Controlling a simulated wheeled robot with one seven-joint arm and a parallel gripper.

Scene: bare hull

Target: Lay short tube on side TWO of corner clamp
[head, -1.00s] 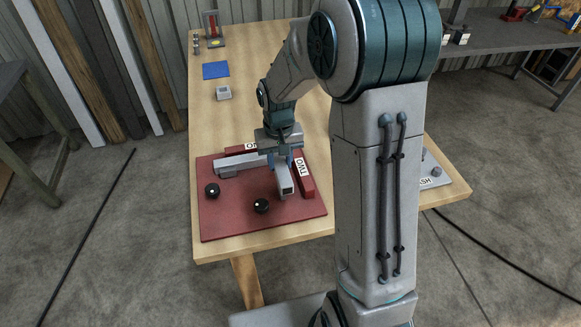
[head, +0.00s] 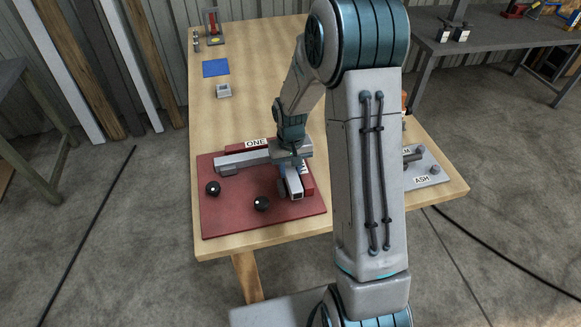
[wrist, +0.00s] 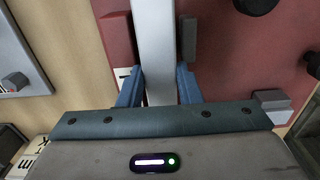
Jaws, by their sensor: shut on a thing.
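The corner clamp is a dark red plate (head: 225,215) with a red fence marked ONE (head: 235,149) at the back and another red fence (head: 308,184) on the right, its label now mostly covered. A grey tube (head: 240,161) lies along side ONE. My gripper (head: 288,158) is shut on the short grey tube (head: 295,184) beside the right fence. In the wrist view the short tube (wrist: 154,45) runs between my blue fingers (wrist: 158,85), with the red fence (wrist: 116,45) on its left and a grey pad (wrist: 187,38) on its right. Whether it touches the plate is unclear.
Two black knobs (head: 212,188) (head: 261,204) stand on the plate. A grey board (head: 428,170) with posts lies to the right, partly behind my arm. A grey block (head: 223,91), blue mat (head: 216,69) and red stand (head: 211,25) are farther back on the table.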

